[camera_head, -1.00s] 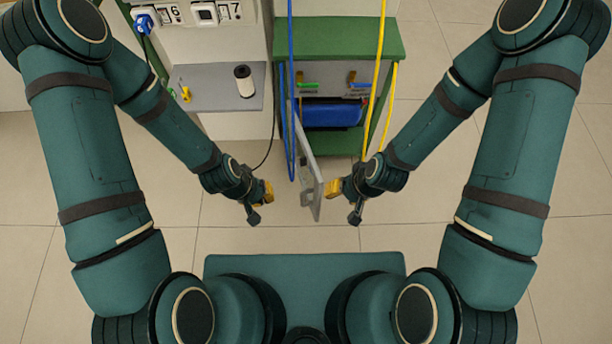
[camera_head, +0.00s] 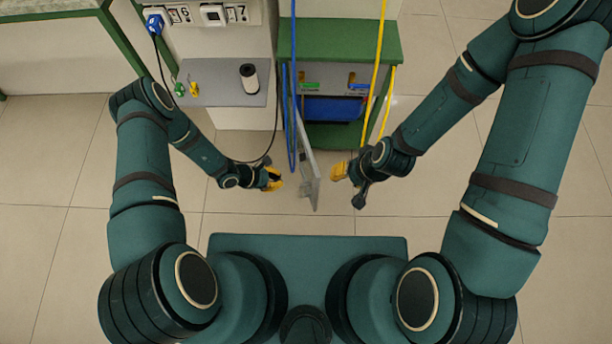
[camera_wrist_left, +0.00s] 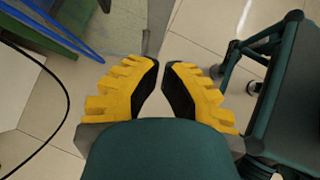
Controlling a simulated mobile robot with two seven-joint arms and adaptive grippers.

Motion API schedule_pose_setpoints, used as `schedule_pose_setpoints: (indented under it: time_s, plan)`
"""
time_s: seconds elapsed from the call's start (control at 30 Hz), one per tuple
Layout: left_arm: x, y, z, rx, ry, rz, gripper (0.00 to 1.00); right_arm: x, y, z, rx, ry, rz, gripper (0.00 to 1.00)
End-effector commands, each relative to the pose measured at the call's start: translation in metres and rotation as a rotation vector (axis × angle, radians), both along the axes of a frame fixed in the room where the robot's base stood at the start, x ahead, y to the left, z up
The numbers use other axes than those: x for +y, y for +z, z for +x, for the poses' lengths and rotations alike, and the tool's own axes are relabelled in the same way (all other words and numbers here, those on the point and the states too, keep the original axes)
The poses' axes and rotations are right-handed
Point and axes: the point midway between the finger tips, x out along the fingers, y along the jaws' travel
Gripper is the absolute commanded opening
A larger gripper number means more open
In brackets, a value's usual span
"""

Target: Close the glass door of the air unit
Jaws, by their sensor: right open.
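The air unit (camera_head: 340,45) is a green-topped cabinet with grey insides, small green and orange handles and a blue part. Its glass door (camera_head: 309,168) stands open, swung out toward me and seen nearly edge-on. My left gripper (camera_head: 278,178) is just left of the door's outer end, apart from it as far as I can tell. In the left wrist view its yellow fingers (camera_wrist_left: 162,64) meet almost tip to tip with nothing between them; the door's grey frame (camera_wrist_left: 155,28) shows beyond them. My right gripper (camera_head: 339,171) is open and empty, right of the door.
Blue hoses (camera_head: 293,60) hang at the cabinet's left front, yellow hoses (camera_head: 378,70) at its right. The floor in front is clear.

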Motion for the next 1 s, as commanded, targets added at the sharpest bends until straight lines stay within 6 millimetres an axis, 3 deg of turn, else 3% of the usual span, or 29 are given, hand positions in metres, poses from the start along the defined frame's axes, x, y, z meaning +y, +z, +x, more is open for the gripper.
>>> schedule_pose_setpoints:
  time_s: [0.17, 0.63, 0.8, 1.0]
  plan:
    - [-0.008, -0.011, 0.004, -0.001, 0.013, -0.003, 0.0, 0.0, -0.003, -0.001, 0.002, 0.001, 0.0, 0.47]
    - [-0.068, -0.075, 0.022, -0.001, 0.008, -0.002, 0.0, 0.001, -0.025, -0.007, 0.016, 0.013, 0.004, 0.47]
    - [-0.091, -0.072, 0.03, -0.001, 0.008, -0.002, 0.0, 0.001, -0.026, -0.008, 0.019, 0.015, 0.004, 0.47]
    - [-0.103, -0.071, 0.035, -0.001, 0.01, -0.002, 0.0, 0.002, -0.027, -0.009, 0.019, 0.016, 0.005, 0.47]
